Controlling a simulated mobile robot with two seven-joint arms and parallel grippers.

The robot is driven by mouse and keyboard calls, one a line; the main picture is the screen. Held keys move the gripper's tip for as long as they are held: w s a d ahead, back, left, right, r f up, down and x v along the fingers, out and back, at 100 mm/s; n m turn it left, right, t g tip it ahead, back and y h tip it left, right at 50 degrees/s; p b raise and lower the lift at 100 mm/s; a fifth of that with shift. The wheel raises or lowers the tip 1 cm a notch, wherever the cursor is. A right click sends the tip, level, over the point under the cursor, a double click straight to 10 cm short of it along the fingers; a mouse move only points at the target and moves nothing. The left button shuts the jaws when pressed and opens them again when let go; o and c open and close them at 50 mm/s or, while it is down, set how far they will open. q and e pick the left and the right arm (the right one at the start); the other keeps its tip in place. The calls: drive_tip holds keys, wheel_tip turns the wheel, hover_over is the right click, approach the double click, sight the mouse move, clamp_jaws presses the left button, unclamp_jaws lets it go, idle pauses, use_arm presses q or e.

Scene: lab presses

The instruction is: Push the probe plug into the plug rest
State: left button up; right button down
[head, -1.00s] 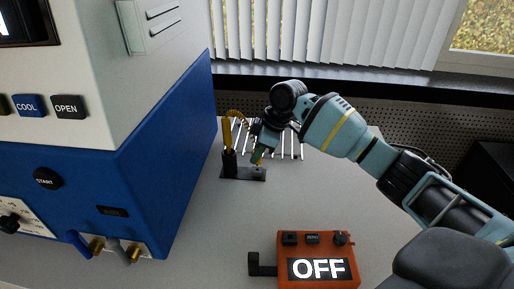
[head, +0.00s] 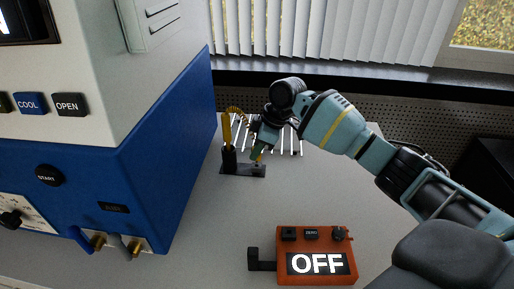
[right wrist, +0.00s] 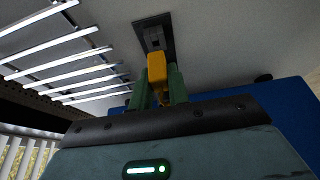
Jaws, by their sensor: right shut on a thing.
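My right gripper (head: 257,153) is shut on the yellow probe plug (right wrist: 157,68), held between its green fingers in the right wrist view. The plug's far end is at the small grey socket of the plug rest (right wrist: 153,34); I cannot tell how deep it sits. In the head view, the plug rest is a dark plate (head: 238,172) on the bench, with my fingertips just above its right end. The yellow probe (head: 227,132) stands upright in a black holder at the plate's left end, with a coiled yellow cord (head: 238,112) at its top. My left gripper is not in view.
A large blue and white press (head: 150,150) stands close on the left. A white slatted rack (head: 292,140) lies behind my gripper. An orange box reading OFF (head: 316,262) sits in front. The bench between box and plug rest is clear.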

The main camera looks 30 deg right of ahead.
use_arm(q)
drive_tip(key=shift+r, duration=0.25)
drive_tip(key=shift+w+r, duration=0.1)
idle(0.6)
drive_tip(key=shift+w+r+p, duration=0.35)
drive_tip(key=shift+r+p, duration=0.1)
drive_tip(key=shift+p, duration=0.15)
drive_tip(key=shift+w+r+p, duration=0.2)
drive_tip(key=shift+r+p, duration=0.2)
idle(0.4)
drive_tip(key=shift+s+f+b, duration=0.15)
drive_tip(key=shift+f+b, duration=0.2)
use_arm(e)
drive_tip(key=shift+f, duration=1.25)
drive_tip(key=c, duration=1.3)
unclamp_jaws()
drive_tip(key=shift+o, duration=0.2)
